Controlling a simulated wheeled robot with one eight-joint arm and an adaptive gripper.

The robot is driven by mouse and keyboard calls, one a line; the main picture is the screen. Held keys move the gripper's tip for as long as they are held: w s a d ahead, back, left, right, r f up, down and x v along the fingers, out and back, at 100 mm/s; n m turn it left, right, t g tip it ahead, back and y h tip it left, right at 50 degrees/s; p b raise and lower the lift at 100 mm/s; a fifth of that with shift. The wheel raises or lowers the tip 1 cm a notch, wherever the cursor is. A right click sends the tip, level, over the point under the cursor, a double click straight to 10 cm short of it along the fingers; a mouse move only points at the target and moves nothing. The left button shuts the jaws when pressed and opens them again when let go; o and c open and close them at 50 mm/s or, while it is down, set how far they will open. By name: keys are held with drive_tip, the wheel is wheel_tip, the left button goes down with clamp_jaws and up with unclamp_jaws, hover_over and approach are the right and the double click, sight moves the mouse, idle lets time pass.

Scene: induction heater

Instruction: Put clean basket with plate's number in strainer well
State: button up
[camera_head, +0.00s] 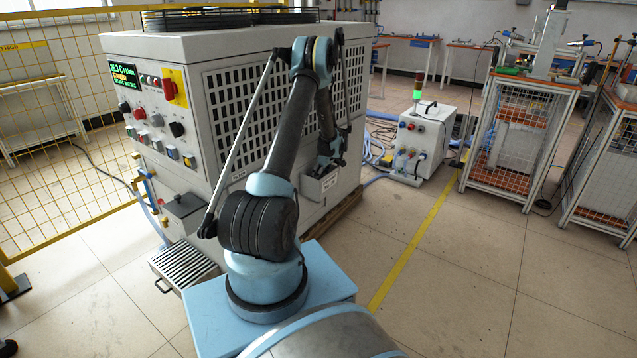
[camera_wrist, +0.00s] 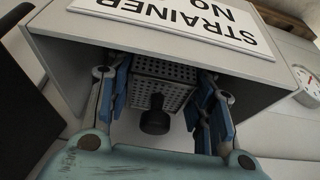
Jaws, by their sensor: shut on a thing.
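A perforated grey metal basket (camera_wrist: 163,73) with a black knob (camera_wrist: 155,118) shows in the wrist view. My gripper (camera_wrist: 160,100) is shut on it, with blue finger pads on both sides. The basket sits within the opening of a grey box, the strainer well (camera_wrist: 262,100); I cannot tell whether it rests on the bottom. A white plate (camera_wrist: 165,22) on the box reads "STRAINER No", upside down; any number is out of view. In the head view my gripper (camera_head: 330,158) is at the box (camera_head: 318,188) on the machine's side, and the basket is hidden.
The large grey machine (camera_head: 225,85) with a grille and control panel stands at the left. A white cart (camera_head: 420,143) with a green light and wire cages (camera_head: 515,150) stand at the right. Floor between is clear.

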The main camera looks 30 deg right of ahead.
drive_tip(key=shift+f, duration=1.35)
drive_tip(key=o, duration=1.1)
drive_tip(key=shift+o, duration=0.2)
drive_tip(key=v, duration=1.2)
drive_tip(key=shift+s, duration=0.1)
